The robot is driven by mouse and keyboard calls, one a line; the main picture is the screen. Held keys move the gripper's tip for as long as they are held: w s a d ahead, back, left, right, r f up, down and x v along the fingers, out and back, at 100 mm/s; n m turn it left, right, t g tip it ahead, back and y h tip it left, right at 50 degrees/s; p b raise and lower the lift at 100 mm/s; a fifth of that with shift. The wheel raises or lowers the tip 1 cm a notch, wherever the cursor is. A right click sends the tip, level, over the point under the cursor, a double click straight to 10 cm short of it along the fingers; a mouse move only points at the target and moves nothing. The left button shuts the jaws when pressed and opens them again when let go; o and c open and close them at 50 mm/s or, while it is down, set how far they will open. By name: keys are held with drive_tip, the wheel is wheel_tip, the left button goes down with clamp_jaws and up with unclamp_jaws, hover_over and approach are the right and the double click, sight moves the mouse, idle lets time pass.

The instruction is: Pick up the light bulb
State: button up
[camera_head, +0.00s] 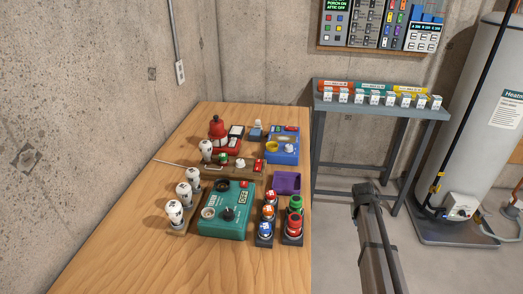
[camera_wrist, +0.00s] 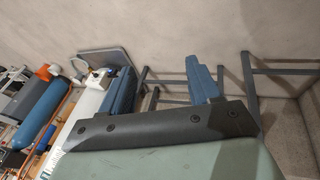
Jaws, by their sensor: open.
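Several white light bulbs with dark markings stand along the left part of the wooden table in the head view: one near the front (camera_head: 174,212), two just behind it (camera_head: 184,193) (camera_head: 193,178), and one farther back (camera_head: 206,150). I cannot tell which one is meant. My gripper (camera_wrist: 162,78) shows in the wrist view as two blue fingers, spread apart with nothing between them. In the head view my dark arm is right of the table, over the floor, well apart from the bulbs; its fingers cannot be made out there.
On the wooden table (camera_head: 115,240) stand a teal tester box (camera_head: 222,225), a blue box (camera_head: 283,152), a purple bin (camera_head: 287,183) and red and green buttons (camera_head: 294,215). A grey rack (camera_head: 380,107) and a water heater (camera_head: 495,110) stand right. The table's front left is clear.

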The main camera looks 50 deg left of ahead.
drive_tip(key=s+a+r+n+t+y, duration=0.15)
drive_tip(key=s+a+r, duration=0.25)
drive_tip(key=a+r, duration=1)
drive_tip(key=s+a+r+n+t+y, duration=0.1)
drive_tip(key=s+a+r+y, duration=0.15)
drive_tip(key=a+r, duration=1.1)
wheel_tip(320, 180, up, 11)
drive_tip(key=g+h, duration=0.4)
drive_tip(key=g, duration=0.3)
hover_over(206, 150)
drive_tip(key=a, duration=0.2)
drive_tip(key=f, duration=0.9)
drive_tip(key=w+f, duration=0.1)
drive_tip(key=f, duration=0.3)
drive_tip(key=shift+a+f, duration=0.1)
drive_tip(key=shift+f, duration=0.05)
drive_tip(key=c, duration=0.8)
